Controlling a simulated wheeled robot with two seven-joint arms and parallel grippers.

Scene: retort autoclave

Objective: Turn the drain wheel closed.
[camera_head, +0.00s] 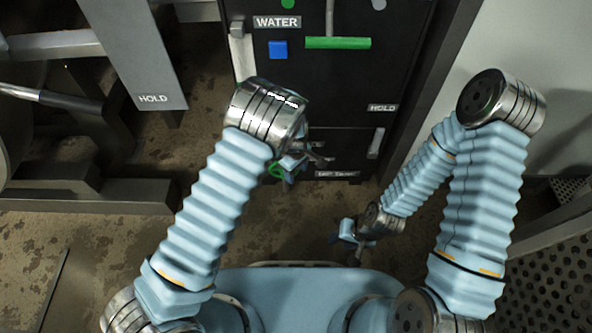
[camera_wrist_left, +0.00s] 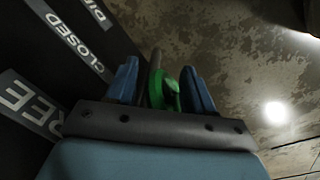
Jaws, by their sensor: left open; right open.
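The green drain wheel (camera_head: 276,171) is partly hidden behind my left gripper (camera_head: 292,166) in the head view, low at the front of the dark cabinet. In the left wrist view the green wheel (camera_wrist_left: 165,90) shows between the two blue fingers of my left gripper (camera_wrist_left: 160,85), with a dark rod beside it. The fingers are open, with a gap visible on either side of the green part; whether one touches it I cannot tell. My right gripper (camera_head: 350,234) hangs low over the floor, away from the wheel, and is small in view.
The dark cabinet (camera_head: 345,85) carries a WATER label (camera_head: 277,22), a blue button (camera_head: 278,50) and a green bar handle (camera_head: 338,43). A CLOSED label (camera_wrist_left: 82,47) shows in the wrist view. A grey HOLD panel (camera_head: 150,75) and metal frames stand left. Perforated metal (camera_head: 550,260) stands right.

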